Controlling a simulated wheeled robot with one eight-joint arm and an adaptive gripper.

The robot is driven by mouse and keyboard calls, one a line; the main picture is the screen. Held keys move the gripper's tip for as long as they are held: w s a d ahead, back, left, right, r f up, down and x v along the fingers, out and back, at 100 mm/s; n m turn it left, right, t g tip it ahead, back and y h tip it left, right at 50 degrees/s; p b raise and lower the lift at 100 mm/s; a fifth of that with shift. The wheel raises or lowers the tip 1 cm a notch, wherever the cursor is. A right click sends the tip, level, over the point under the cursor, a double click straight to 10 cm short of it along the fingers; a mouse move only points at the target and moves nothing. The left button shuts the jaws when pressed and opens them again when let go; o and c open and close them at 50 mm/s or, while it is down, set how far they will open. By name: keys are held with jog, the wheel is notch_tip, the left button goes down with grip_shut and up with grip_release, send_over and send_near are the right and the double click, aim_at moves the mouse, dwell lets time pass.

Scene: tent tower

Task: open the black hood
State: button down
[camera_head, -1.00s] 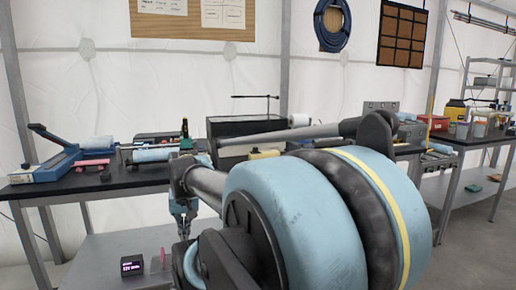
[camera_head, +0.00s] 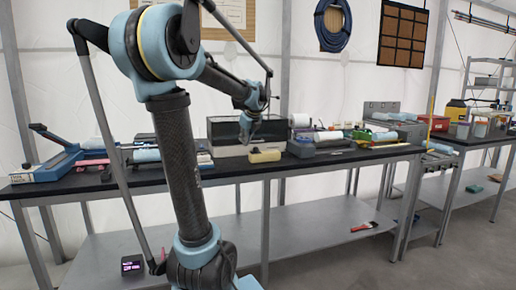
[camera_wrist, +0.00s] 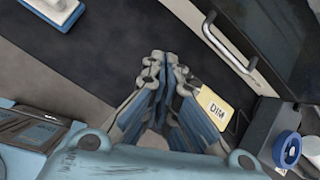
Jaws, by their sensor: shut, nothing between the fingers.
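The black hood (camera_head: 224,128) is a dark box on the workbench with a pale lower front. In the wrist view, its dark glossy panel (camera_wrist: 275,30) fills the upper right, with a silver bar handle (camera_wrist: 230,48) along a pale edge strip. The panel looks down. My gripper (camera_wrist: 165,60) is shut and empty, left of the handle and apart from it in that picture. In the head view, my gripper (camera_head: 247,134) is in front of the hood's right part. My arm hides some of the hood and bench.
A yellow block (camera_head: 264,156) is close by on the bench; a yellow piece marked DIM (camera_wrist: 215,108) is beside my fingers. A dark device with a blue knob (camera_wrist: 287,148) is at lower right. Blue tools (camera_head: 45,168) crowd the left bench.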

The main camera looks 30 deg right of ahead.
jog(key=d+m, duration=0.1)
jog(key=d, duration=0.2)
jog(key=d+r+m, duration=0.1)
jog(key=d+m, duration=0.1)
jog(key=d, duration=0.1)
jog(key=d+r+m+h, duration=0.1)
jog(key=d+m, duration=0.1)
jog(key=d, duration=0.1)
jog(key=shift+s+d+t, duration=0.25)
jog(key=shift+d+t, duration=0.05)
jog(key=shift+d, duration=0.05)
jog(key=shift+w+d+f, duration=0.1)
jog(key=shift+d+f, duration=0.05)
jog(key=shift+d, duration=0.05)
jog(key=x, duration=0.9)
jog(key=shift+w+f, duration=0.2)
jog(key=shift+f, duration=0.05)
jog(key=shift+r, duration=0.1)
